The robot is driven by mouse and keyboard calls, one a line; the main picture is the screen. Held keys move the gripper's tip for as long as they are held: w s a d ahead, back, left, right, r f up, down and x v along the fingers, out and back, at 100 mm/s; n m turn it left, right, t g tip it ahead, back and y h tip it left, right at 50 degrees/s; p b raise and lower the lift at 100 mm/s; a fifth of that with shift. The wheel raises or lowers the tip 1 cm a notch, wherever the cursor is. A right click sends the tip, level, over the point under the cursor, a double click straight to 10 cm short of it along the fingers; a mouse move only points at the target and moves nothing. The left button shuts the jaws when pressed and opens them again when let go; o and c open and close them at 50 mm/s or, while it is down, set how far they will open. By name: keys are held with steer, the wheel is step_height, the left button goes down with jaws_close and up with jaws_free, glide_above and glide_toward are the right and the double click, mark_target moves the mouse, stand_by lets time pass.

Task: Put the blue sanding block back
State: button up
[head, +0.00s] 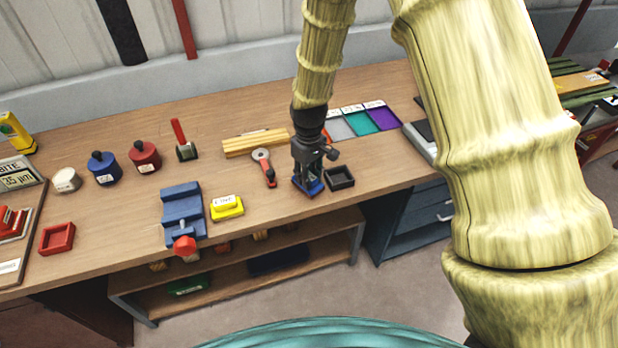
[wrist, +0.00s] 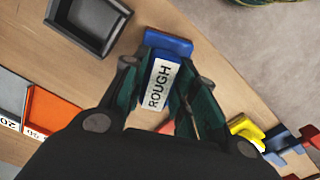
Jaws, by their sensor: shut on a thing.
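The blue sanding block (head: 299,184) is between the fingers of my gripper (head: 309,177), near the front edge of the bench. In the wrist view the blue block (wrist: 168,43) carries a white label reading ROUGH, and the fingers of my gripper (wrist: 165,75) close on its two sides. It is low over the wood; I cannot tell whether it touches the bench. A small empty black tray (head: 341,184) lies just right of the block in the head view. The tray (wrist: 112,12) is at the upper left in the wrist view, apart from the block.
A yellow labelled block (head: 227,213) and a blue vise (head: 181,212) stand to the left. A red-handled tool (head: 267,172) lies close by on the left. Grey, teal and purple sheets (head: 359,124) lie behind. An empty red tray (head: 57,239) is at far left.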

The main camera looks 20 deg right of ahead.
steer(key=shift+f+p, duration=0.35)
steer(key=shift+f, duration=0.7)
steer(key=shift+f, duration=0.1)
steer(key=o, duration=0.9)
steer(key=shift+r+b, duration=1.9)
steer(key=shift+r, duration=4.2)
